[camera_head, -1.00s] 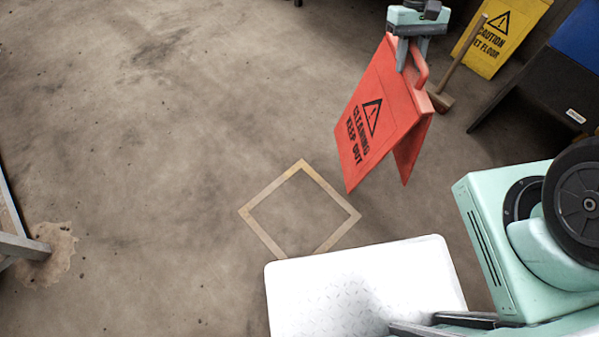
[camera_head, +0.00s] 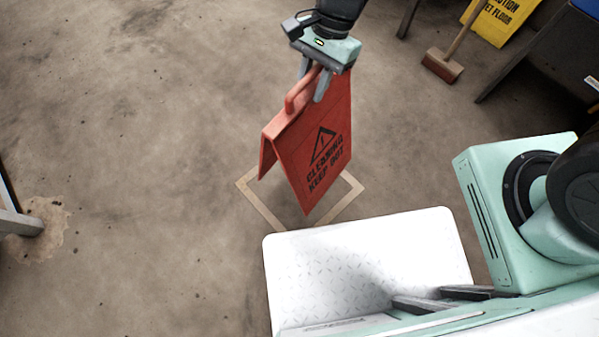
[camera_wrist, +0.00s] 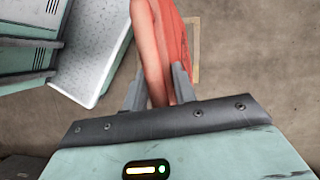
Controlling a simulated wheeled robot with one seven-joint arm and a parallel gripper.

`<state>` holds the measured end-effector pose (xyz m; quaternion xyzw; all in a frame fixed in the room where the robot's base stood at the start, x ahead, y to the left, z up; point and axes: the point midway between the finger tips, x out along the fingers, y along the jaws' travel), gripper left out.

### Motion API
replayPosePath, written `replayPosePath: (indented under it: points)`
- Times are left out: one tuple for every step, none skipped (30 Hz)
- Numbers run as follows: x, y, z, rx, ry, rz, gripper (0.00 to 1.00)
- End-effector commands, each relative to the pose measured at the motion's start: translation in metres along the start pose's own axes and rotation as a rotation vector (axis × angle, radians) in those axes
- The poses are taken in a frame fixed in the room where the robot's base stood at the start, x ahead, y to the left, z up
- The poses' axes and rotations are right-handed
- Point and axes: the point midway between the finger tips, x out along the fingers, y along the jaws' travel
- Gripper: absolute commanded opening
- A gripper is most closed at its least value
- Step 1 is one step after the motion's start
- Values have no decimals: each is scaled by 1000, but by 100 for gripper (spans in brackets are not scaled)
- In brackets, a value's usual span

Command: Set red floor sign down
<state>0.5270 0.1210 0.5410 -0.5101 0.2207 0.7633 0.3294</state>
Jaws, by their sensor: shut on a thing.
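The red floor sign (camera_head: 310,140) hangs from my gripper (camera_head: 315,85) in the head view, its black warning triangle and "CLEANING KEEP OUT" text facing the camera. My gripper is shut on its top, by the handle. The sign's panels are spread like a tent, and it looks held above the floor. Behind its lower edge lies a tan square outline (camera_head: 262,207) on the floor, partly hidden by the sign. In the wrist view the sign (camera_wrist: 170,45) sits between my fingers (camera_wrist: 157,90), with part of the tan outline (camera_wrist: 194,50) beside it.
A broom (camera_head: 443,66) and a yellow caution sign (camera_head: 492,20) stand at the upper right, near a dark object with a blue top (camera_head: 545,55). A metal leg (camera_head: 18,220) is at the left edge. The floor on the left is mostly clear.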

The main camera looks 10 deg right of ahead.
Motion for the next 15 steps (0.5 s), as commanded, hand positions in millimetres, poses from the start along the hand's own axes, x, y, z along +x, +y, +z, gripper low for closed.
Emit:
replayPosePath:
  points:
    - [6, 0, 7, 31, -1, -13, 0]
    - [8, 0, 10, 50, -1, -20, 0]
    - [11, 0, 14, 72, -1, -29, 0]
    - [13, 0, 16, 86, -1, -36, 0]
    - [14, 0, 18, 100, 0, -42, 0]
    - [16, 1, 20, 116, -1, -48, 0]
    - [17, 1, 22, 125, -1, -52, 0]
    - [18, 1, 22, 133, 0, -56, 0]
    - [20, 1, 23, 141, -1, -59, 0]
    - [22, 1, 24, 145, -1, -61, 0]
    - [24, 1, 23, 148, -1, -62, 0]
    - [28, 1, 22, 151, -1, -63, 0]
    - [32, 1, 20, 152, -1, -63, 0]
    - [36, 1, 19, 152, -1, -63, 0]
    - [42, 1, 16, 152, -1, -63, 0]
